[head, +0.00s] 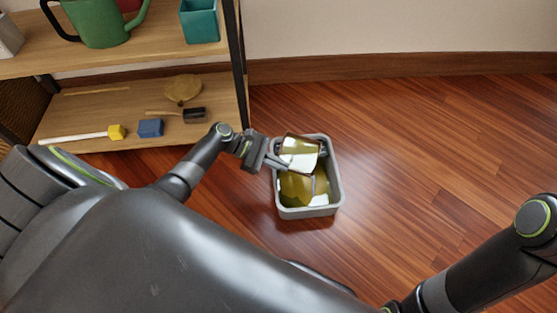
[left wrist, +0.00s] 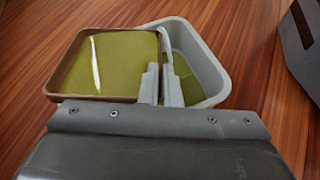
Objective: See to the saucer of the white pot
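A square saucer (head: 301,146) with a brown rim and shiny olive liquid or reflections inside is held over the far part of a grey bin (head: 337,190). In the left wrist view the saucer (left wrist: 115,62) is beside and partly over the bin (left wrist: 207,60). My left gripper (head: 284,162) has its fingers, seen in the left wrist view (left wrist: 160,82), closed on the saucer's side wall. The bin holds olive-coloured content with bright white patches. A white pot (head: 8,36) is partly visible on the upper shelf. My right gripper is out of view.
The upper shelf holds a green watering can (head: 98,22) and a teal pot (head: 200,20). On the lower shelf lie a yellow-headed tool (head: 116,132), a blue block (head: 150,128), a black brush (head: 194,115) and a round tan item (head: 183,88). The wooden floor (head: 430,140) right of the bin is clear.

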